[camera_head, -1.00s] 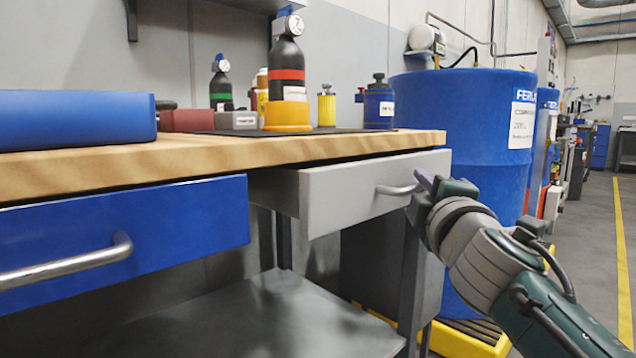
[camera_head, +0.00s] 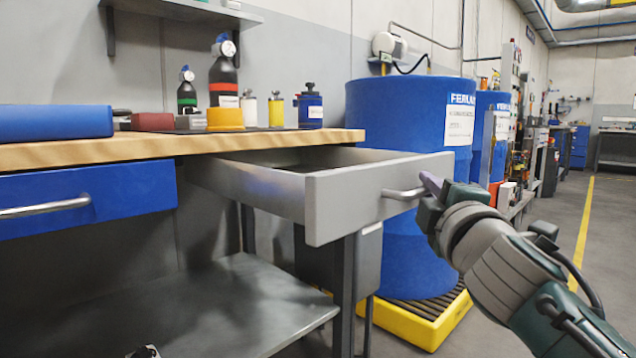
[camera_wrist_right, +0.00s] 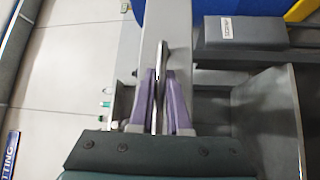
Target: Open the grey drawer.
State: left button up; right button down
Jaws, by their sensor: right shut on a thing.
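The grey drawer (camera_head: 345,197) stands well out from under the wooden worktop, and its open top shows a dark inside. Its metal bar handle (camera_head: 404,192) is on the front panel. My right gripper (camera_head: 432,186) is shut on the right end of this handle. In the right wrist view the purple fingers of my right gripper (camera_wrist_right: 160,105) close on both sides of the handle bar (camera_wrist_right: 161,75). What lies inside the drawer cannot be made out. My left gripper does not show.
A blue drawer (camera_head: 110,200) sits shut to the left. The worktop (camera_head: 200,145) carries bottles and a blue case (camera_head: 55,122). A blue drum (camera_head: 400,110) stands behind the grey drawer on a yellow pallet (camera_head: 435,325). A lower shelf (camera_head: 220,305) is below. Floor at the right is clear.

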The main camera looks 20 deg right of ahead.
jog(key=shift+s+d, duration=0.1)
jog(key=shift+s, duration=0.2)
jog(key=c, duration=1.2)
grip_release()
jog(key=v, duration=1)
